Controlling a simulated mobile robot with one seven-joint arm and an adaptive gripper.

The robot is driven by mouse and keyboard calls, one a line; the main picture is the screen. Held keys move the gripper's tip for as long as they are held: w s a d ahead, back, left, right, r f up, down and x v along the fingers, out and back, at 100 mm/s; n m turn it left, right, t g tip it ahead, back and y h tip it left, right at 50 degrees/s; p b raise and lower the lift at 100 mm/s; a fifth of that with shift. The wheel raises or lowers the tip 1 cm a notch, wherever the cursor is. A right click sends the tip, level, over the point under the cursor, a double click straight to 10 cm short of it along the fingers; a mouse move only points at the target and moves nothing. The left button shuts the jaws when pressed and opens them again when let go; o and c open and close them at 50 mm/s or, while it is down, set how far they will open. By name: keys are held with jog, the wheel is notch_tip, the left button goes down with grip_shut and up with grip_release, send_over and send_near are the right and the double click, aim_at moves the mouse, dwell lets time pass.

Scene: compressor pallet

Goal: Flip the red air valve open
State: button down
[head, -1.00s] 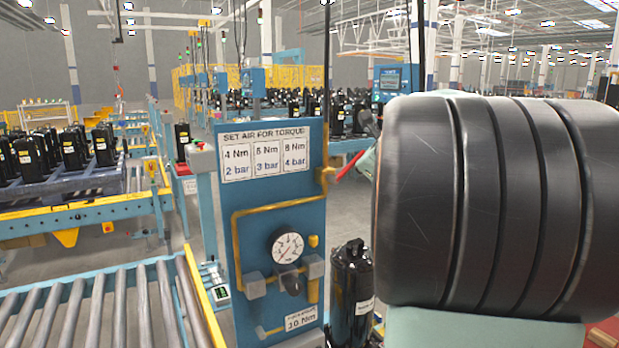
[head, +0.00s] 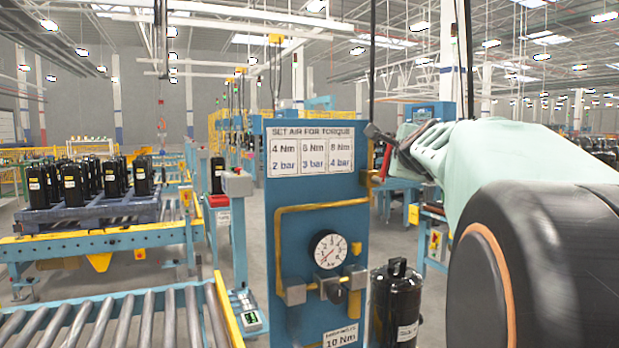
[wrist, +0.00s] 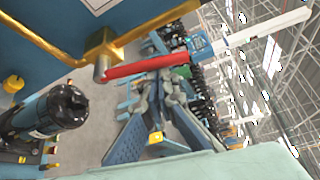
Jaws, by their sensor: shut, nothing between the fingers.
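The red air valve handle (head: 386,163) is at the right edge of the blue panel (head: 290,235), partly hidden by my gripper in the head view. In the wrist view the red handle (wrist: 146,67) points right, away from the brass-coloured valve body (wrist: 102,58) on the yellow pipe. My gripper (head: 374,133) is shut and empty beside the panel's upper right edge, close to the handle. Whether it touches the handle cannot be told.
A pressure gauge (head: 328,249) and dark regulator knob (head: 334,291) are low on the panel. A black compressor (head: 397,300) stands right of it, below my arm; it also shows in the wrist view (wrist: 48,112). A roller conveyor (head: 110,318) lies at the left.

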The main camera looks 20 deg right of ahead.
jog(key=shift+a+r+n+t+h+b, duration=0.1)
jog(key=shift+a+n+t+h+b, duration=0.15)
jog(key=shift+a+n+b, duration=0.7)
jog(key=shift+n+t+h+b, duration=0.15)
jog(key=shift+n+t+b, duration=0.2)
jog(key=shift+b, duration=1.2)
jog(key=shift+d, duration=0.15)
